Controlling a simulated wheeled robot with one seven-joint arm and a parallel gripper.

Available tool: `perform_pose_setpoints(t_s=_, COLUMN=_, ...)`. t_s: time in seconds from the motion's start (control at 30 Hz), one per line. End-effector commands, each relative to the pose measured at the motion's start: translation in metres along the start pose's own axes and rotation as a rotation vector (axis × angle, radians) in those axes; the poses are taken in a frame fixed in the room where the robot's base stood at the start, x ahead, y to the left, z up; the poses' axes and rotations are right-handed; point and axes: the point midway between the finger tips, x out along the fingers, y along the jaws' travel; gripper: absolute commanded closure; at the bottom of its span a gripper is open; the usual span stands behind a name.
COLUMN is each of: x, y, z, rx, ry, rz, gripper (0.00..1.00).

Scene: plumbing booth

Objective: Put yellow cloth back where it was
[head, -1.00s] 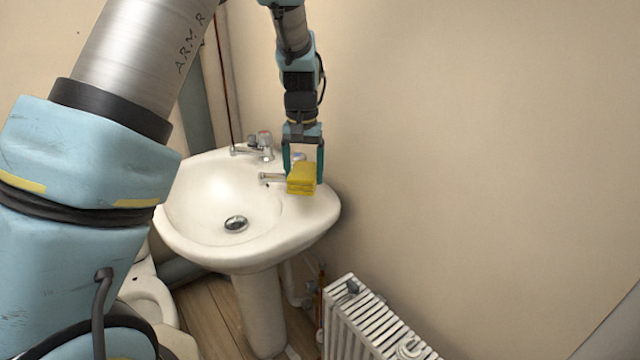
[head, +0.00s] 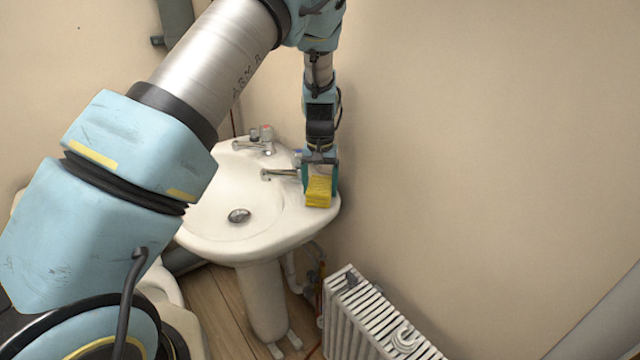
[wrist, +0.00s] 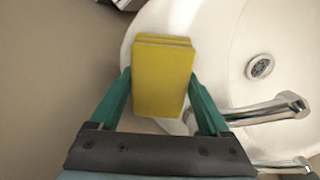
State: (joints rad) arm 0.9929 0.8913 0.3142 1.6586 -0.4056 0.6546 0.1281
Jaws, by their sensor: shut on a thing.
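The yellow cloth (head: 319,191) is a folded, layered block at the right rim of the white washbasin (head: 215,222), beside the nearer tap. My gripper (head: 320,178) is upright above it with its fingers down at the cloth. In the wrist view the cloth (wrist: 163,75) lies between the two green fingers of my gripper (wrist: 160,95), which close on its sides. Whether the cloth rests on the rim or is slightly raised cannot be told.
A chrome spout (wrist: 268,110) is close beside the cloth. Another tap (head: 262,140) stands at the basin's back. The wall (head: 450,120) is close on the right. A white radiator (head: 375,320) stands below right.

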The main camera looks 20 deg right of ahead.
Motion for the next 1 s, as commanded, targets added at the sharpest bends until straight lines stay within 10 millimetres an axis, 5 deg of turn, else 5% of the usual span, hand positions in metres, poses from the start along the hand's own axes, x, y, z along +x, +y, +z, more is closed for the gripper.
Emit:
perform_pose_setpoints(t_s=0.23, x=0.004, y=0.000, z=0.000, rx=0.000, ry=0.000, rz=0.000, gripper=0.80)
perform_pose_setpoints(t_s=0.27, x=0.004, y=0.000, z=0.000, rx=0.000, ry=0.000, rz=0.000, gripper=0.18)
perform_pose_setpoints(t_s=0.4, x=0.003, y=0.000, z=0.000, rx=0.000, ry=-0.001, rz=0.000, gripper=0.02)
perform_pose_setpoints(t_s=0.77, x=-0.003, y=0.000, z=0.000, rx=0.000, ry=0.001, rz=0.001, gripper=0.00)
perform_pose_setpoints(t_s=1.0, x=-0.044, y=0.001, z=-0.001, rx=0.001, ry=0.005, rz=0.003, gripper=0.00)
